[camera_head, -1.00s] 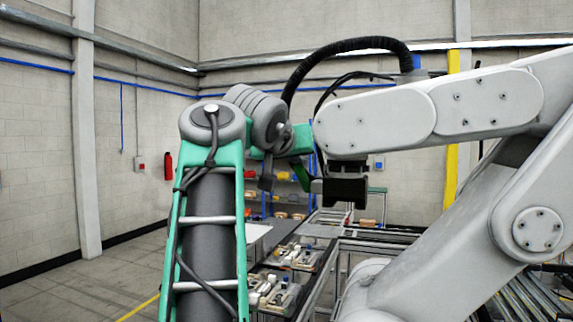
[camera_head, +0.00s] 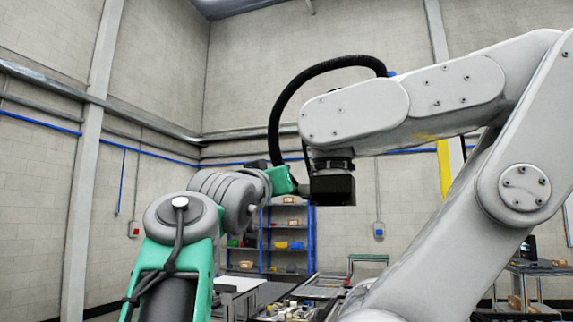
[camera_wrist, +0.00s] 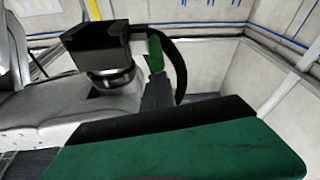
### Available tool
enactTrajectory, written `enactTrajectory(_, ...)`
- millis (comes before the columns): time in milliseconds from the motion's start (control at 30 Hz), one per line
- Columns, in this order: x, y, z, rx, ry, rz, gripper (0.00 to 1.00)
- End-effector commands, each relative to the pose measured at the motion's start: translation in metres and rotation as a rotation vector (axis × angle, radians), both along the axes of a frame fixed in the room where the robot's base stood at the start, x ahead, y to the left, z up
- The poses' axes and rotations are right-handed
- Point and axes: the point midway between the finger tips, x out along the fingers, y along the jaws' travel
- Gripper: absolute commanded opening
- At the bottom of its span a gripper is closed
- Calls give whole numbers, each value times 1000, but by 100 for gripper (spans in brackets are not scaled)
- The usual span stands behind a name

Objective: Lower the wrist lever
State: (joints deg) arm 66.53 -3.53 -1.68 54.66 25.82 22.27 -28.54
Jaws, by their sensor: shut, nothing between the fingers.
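A white industrial arm (camera_head: 400,108) spans the right of the head view. A black block (camera_head: 333,188) hangs at its wrist. In the wrist view the same black block (camera_wrist: 97,42) is at the upper left, and a short green lever (camera_wrist: 155,53) stands beside it. In the head view I cannot clearly separate the lever from my gripper. My green gripper (camera_head: 284,180) is just left of the black block; I cannot tell whether it touches. In the wrist view its green and black part (camera_wrist: 180,145) fills the lower front. My gripper is shut and holds nothing visible.
A black hose (camera_head: 277,115) loops above my gripper to the white arm. Blue-framed shelves (camera_head: 288,237) with bins stand behind. Low benches (camera_head: 315,287) with small parts lie below.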

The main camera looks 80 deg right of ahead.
Motion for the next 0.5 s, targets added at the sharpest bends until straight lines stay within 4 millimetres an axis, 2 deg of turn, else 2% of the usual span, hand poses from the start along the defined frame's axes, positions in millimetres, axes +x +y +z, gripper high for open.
enactTrajectory(33, 2, -1, -5, 6, 0, 2, 0)
enactTrajectory(500, 3, -3, -8, 15, 2, 2, 0)
